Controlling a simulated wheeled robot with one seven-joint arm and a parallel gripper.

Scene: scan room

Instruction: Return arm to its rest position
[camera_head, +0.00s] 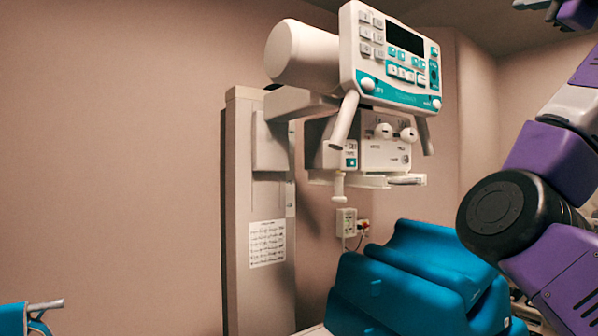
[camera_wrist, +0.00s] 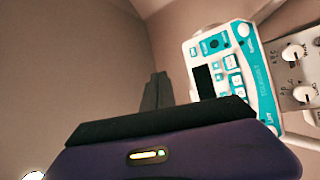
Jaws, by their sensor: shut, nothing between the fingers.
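My arm (camera_head: 548,165), purple, grey and black, is raised along the right side of the head view. Part of it also shows at the top right corner, cut off by the frame edge. In the wrist view my gripper (camera_wrist: 157,88) shows as dark fingers beyond a purple housing with a small lit strip. The fingers are together, with nothing held between them. They point at the bare wall, and the control panel is to their right.
A scanner unit with a white and teal control panel (camera_head: 398,62) hangs from a grey column (camera_head: 243,205). The panel also shows in the wrist view (camera_wrist: 240,75). A blue padded seat (camera_head: 415,280) stands below, close to my arm. A blue item (camera_head: 14,318) is at lower left.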

